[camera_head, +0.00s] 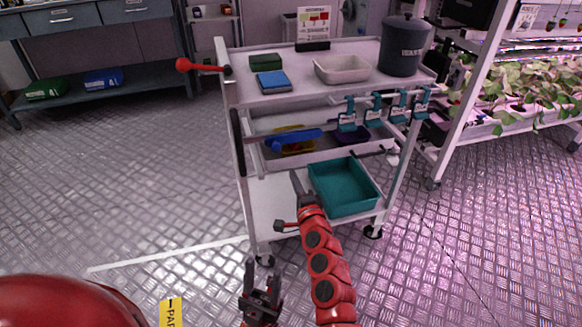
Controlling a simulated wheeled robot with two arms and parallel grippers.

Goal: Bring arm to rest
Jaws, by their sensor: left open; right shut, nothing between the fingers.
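My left gripper (262,275) is open and empty at the bottom of the view, low in front of the cart. My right arm, with red links, reaches up from the bottom edge. Its gripper (297,184) is shut and empty, seen over the left part of the cart's lower shelf (265,205), left of a teal tray (345,187). I cannot tell whether it touches the shelf.
A white cart (243,88) stands ahead, with a white tray (342,69), a dark bin (403,47) and a blue box (273,81) on top. A plant rack (453,115) is at right, a workbench (90,88) at left. The floor at left is clear.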

